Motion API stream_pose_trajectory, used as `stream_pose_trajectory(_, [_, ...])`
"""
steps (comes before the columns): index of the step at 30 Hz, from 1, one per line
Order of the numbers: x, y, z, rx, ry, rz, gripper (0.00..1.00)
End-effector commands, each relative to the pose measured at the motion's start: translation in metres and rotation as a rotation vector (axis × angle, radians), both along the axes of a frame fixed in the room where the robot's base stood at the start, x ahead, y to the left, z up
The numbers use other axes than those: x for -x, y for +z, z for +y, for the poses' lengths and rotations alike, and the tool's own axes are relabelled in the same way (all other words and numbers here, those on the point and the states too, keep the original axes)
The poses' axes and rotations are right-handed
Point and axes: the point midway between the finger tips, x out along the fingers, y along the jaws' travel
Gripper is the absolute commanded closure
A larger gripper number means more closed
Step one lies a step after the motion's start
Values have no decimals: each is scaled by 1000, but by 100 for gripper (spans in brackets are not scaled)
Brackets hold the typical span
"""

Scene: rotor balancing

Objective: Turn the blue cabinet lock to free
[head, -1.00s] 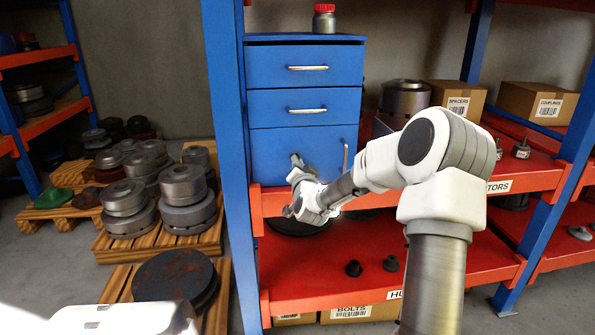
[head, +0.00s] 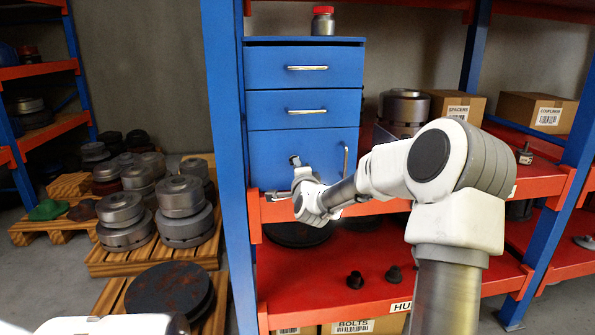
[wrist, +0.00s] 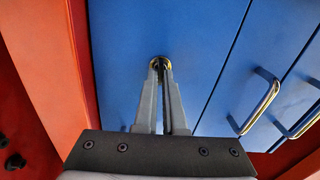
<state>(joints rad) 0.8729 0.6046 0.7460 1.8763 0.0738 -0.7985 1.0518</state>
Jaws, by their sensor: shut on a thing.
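The blue cabinet (head: 304,72) stands on the red shelf, with two drawers above a door. In the wrist view the door (wrist: 130,30) fills the upper middle, and the lock (wrist: 160,62) shows as a small round brass-coloured piece on it. My gripper (wrist: 162,70) has its two fingers close together at the lock, shut on it. The fingertips cover part of the lock, so its turned position cannot be told. In the head view my gripper (head: 296,172) is in front of the lower door, and the lock is hidden there.
The door's upright handle (head: 346,161) is right of my gripper. The orange shelf edge (head: 285,208) runs just below it. A blue post (head: 228,150) stands close on the left. A red-lidded jar (head: 323,20) sits on top of the cabinet.

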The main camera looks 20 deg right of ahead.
Motion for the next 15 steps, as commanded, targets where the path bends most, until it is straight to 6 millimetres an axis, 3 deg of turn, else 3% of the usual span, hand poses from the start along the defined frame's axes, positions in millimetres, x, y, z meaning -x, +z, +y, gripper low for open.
stream_pose_trajectory(15, [0, 0, 0, -85, -1, -26, 100])
